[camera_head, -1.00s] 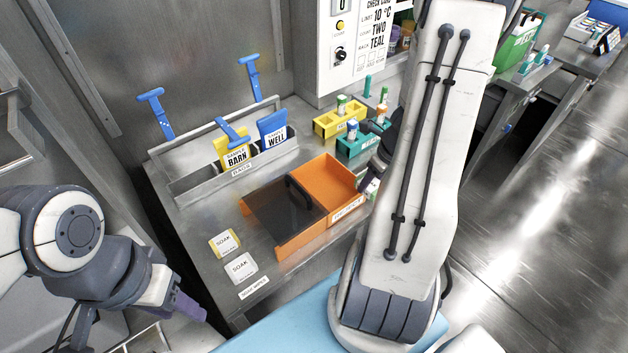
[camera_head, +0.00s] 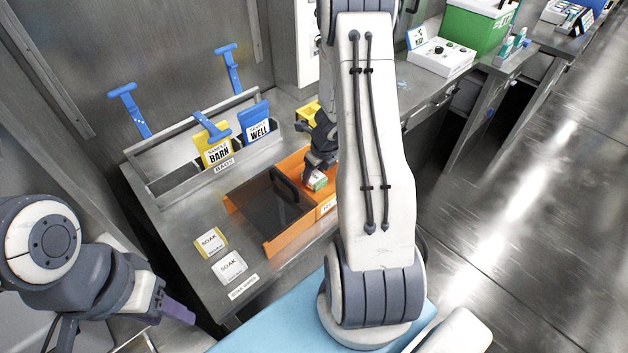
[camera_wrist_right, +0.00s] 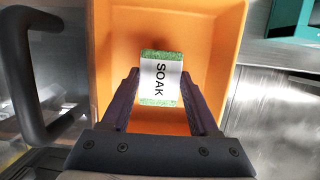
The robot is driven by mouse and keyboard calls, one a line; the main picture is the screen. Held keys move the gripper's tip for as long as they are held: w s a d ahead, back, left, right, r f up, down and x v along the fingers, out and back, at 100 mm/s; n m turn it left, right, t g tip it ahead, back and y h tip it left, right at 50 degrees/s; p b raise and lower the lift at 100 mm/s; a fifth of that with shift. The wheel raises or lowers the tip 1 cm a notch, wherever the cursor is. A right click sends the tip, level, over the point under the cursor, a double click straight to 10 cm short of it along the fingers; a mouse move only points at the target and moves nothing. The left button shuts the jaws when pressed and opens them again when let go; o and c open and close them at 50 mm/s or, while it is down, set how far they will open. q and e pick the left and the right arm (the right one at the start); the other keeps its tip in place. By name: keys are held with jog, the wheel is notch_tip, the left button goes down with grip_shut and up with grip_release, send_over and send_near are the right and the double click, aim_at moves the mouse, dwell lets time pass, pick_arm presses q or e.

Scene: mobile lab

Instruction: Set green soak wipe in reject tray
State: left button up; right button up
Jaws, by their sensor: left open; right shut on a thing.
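The green soak wipe (camera_wrist_right: 161,78) is a small packet with green edges and a white band reading SOAK. My right gripper (camera_wrist_right: 160,88) is shut on it, one finger on each side, over the open part of the orange reject tray (camera_wrist_right: 185,16). In the head view the wipe (camera_head: 318,182) shows below my right gripper (camera_head: 318,172), at the open right part of the tray (camera_head: 287,238). I cannot tell whether it touches the tray floor. My left gripper (camera_head: 178,312) is open and empty at the lower left, away from the tray.
A dark lid (camera_head: 270,205) with a handle covers the tray's left part. Two other soak wipes, one yellow-edged (camera_head: 210,242) and one pale (camera_head: 229,266), lie left of the tray. A bag rack (camera_head: 190,165) stands behind. My right arm hides the bench to the right.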

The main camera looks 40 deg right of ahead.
pick_arm(q)
jog(key=shift+f, duration=0.65)
pick_arm(e)
jog(key=shift+f, duration=0.85)
jog(key=shift+f+b, duration=0.2)
jog(key=shift+b, duration=0.2)
jog(key=o, duration=1.3)
pick_arm(q)
jog(key=shift+f, duration=0.15)
pick_arm(e)
jog(key=shift+o, duration=0.2)
